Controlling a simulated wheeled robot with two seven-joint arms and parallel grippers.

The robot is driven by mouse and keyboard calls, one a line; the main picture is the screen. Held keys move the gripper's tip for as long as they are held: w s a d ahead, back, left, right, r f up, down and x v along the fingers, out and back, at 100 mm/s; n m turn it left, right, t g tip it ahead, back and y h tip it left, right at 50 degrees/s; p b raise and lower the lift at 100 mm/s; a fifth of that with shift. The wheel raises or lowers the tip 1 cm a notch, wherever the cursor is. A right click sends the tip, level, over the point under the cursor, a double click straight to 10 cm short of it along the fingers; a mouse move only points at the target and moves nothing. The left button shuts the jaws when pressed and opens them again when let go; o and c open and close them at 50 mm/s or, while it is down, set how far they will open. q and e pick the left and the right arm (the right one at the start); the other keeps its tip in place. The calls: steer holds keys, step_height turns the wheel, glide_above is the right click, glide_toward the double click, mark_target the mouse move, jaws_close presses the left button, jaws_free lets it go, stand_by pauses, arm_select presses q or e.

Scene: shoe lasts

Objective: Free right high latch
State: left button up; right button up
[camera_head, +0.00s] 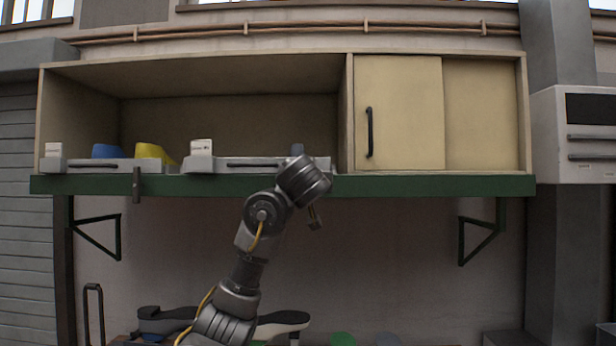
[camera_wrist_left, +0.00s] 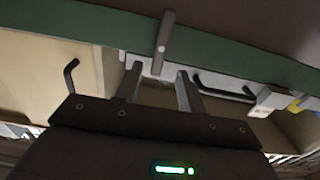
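The right high latch shows in the left wrist view as a grey bar (camera_wrist_left: 165,43) across the green shelf edge (camera_wrist_left: 95,24). My left gripper (camera_wrist_left: 158,72) is open, its two fingers apart, with the latch's end seen between the fingertips. I cannot tell whether they touch. In the head view my left arm rises to the shelf edge and its wrist hides this latch and the gripper. Behind it is the right tray (camera_head: 250,164), with a dark handle and a white label block (camera_head: 201,147). My right gripper is not in view.
A left tray (camera_head: 88,166) holds a blue last (camera_head: 106,151) and a yellow last (camera_head: 152,151); another upright latch (camera_head: 136,184) crosses its front. A sliding-door cabinet (camera_head: 400,115) stands right. Green brackets (camera_head: 97,238) hang below the shelf. Dark shoe shapes (camera_head: 165,318) lie lower down.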

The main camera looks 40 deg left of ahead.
arm_select(q)
steer(key=p+x, duration=0.2)
steer(key=x, duration=0.4)
steer(key=shift+a, duration=0.1)
jaws_close()
